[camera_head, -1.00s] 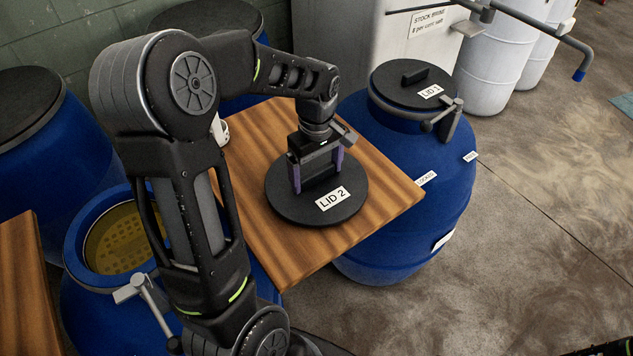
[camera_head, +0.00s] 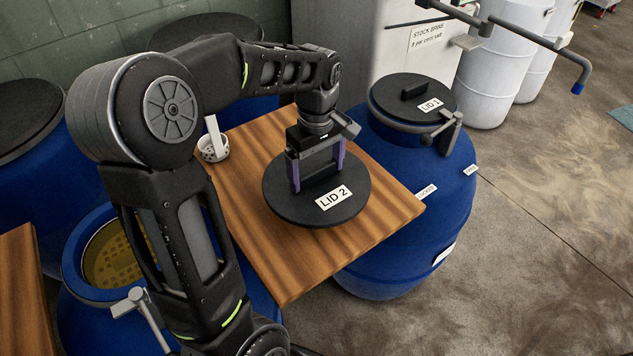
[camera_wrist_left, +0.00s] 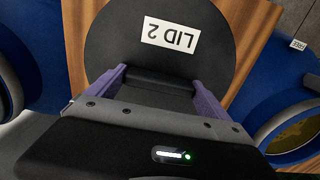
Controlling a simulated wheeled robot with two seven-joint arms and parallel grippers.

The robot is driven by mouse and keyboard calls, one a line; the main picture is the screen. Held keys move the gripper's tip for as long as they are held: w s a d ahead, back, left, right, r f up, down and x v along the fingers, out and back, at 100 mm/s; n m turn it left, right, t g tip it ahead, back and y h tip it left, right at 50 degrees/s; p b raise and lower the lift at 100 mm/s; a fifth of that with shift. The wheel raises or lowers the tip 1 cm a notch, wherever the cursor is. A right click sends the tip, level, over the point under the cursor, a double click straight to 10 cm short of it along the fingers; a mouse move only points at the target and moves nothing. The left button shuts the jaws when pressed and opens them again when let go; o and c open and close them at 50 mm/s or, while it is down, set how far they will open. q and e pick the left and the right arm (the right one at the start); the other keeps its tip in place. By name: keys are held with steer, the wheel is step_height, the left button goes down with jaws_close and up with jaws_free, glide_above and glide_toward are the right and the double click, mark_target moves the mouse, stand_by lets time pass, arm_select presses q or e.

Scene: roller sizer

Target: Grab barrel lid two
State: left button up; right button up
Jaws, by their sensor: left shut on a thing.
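Barrel lid two is a round black disc (camera_head: 285,207) with a white "LID 2" label and a raised bar handle. It is over the wooden table (camera_head: 385,218); whether it touches the wood I cannot tell. My left gripper (camera_head: 318,178) is shut on the handle, with a purple finger at each end. In the left wrist view the lid (camera_wrist_left: 205,62) sits beyond the fingers of the gripper (camera_wrist_left: 160,86), its label upside down. The fingers partly hide the handle. My right gripper is not in view.
A blue barrel with the "LID 1" lid (camera_head: 397,94) stands right of the table. An open blue barrel (camera_head: 70,262) with yellow contents is at the left. A white perforated cup (camera_head: 213,150) stands on the table's back left. A pipe (camera_head: 545,45) juts in at upper right.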

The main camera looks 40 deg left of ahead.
mark_target(317, 168)
arm_select(q)
step_height(317, 168, up, 5)
steer(key=shift+f, duration=0.1)
stand_by(0.7)
